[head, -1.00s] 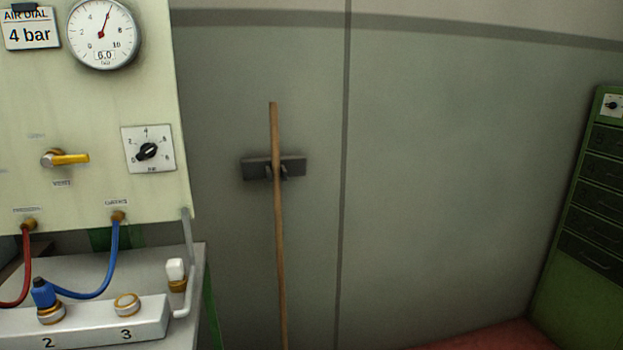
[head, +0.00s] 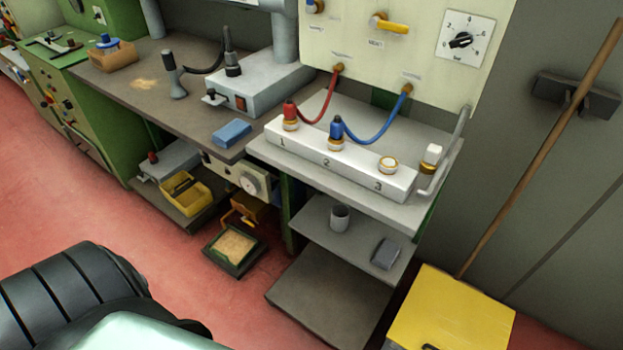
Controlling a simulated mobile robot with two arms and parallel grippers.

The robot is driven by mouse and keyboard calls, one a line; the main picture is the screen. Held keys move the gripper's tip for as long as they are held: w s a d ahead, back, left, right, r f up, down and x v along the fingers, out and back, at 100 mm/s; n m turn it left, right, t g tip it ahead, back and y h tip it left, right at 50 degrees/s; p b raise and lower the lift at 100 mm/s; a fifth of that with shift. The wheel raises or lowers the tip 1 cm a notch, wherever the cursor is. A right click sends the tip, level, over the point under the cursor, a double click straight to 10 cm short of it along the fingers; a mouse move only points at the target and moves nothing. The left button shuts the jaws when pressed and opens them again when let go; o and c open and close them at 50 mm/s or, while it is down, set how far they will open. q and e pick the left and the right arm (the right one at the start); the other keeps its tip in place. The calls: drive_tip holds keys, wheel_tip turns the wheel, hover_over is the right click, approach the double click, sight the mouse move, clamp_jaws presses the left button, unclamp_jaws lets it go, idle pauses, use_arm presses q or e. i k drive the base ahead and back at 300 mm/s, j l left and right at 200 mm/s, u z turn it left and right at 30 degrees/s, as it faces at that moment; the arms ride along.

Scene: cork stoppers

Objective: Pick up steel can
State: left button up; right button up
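A small grey steel can (head: 340,218) stands upright on the middle shelf (head: 315,215) of the grey stand, under the white numbered block. It shows only in the head view, a little right of the middle, with its open top facing up. A dark grey block lies to its right on the same shelf. Neither of my grippers shows in the view.
The white block (head: 350,160) with red and blue hoses sits above the shelf. A grey block (head: 385,253) shares the shelf. A yellow box (head: 450,315) stands at the right, near a wooden pole (head: 545,140). A tray (head: 234,248) lies left. Red floor is open.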

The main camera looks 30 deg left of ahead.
sight(341, 213)
drive_tip(key=u, duration=0.85)
drive_tip(key=i+z, duration=0.2)
drive_tip(key=k+j, duration=0.05)
drive_tip(key=k, duration=0.05)
